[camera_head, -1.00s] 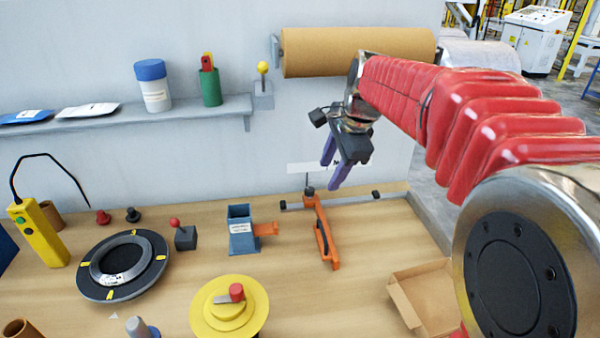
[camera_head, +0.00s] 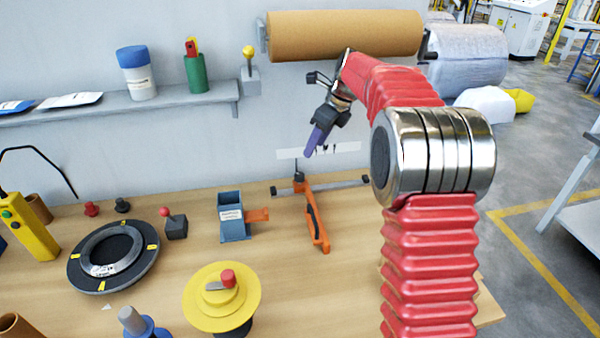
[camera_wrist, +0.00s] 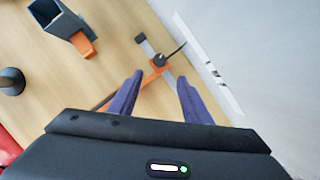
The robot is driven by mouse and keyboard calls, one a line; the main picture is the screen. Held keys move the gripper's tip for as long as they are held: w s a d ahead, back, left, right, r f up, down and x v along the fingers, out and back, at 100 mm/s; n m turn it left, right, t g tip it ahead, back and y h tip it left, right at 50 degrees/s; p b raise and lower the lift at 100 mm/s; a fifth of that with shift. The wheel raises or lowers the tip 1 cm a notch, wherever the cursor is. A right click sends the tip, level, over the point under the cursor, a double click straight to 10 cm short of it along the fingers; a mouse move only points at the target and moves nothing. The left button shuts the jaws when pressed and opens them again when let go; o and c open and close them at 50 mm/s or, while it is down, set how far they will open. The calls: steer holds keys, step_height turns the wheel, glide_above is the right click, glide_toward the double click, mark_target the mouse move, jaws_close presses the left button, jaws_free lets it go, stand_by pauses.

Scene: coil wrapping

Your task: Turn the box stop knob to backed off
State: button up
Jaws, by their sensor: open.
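An orange arm (camera_head: 315,222) with a grey crossbar (camera_head: 340,185) lies on the bench near the wall, and looks like the box stop. A small black knob (camera_head: 299,178) with a thin upright rod stands at its wall end. My gripper (camera_head: 309,153) hangs above and slightly right of this knob, its purple fingers pointing down. In the wrist view the fingers are apart and empty, and the black knob (camera_wrist: 159,60) shows just beyond the gap between the fingertips (camera_wrist: 160,76). The fingers hide part of the orange arm there. I cannot read the knob's setting.
A blue-grey holder (camera_head: 232,218) with an orange tab stands left of the orange arm. A yellow round base with a red knob (camera_head: 228,277) is nearer. The wall with a white label strip (camera_head: 345,147) is close behind my gripper. A brown roll (camera_head: 345,36) hangs above.

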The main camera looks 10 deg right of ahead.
mark_target(300, 174)
steer(key=x, duration=1.3)
steer(key=shift+a+f, duration=0.1)
steer(key=shift+f, duration=0.25)
steer(key=shift+c, duration=0.4)
steer(key=c, duration=0.9)
steer(key=shift+a, duration=0.15)
steer(key=shift+c, duration=0.2)
steer(key=shift+w, duration=0.1)
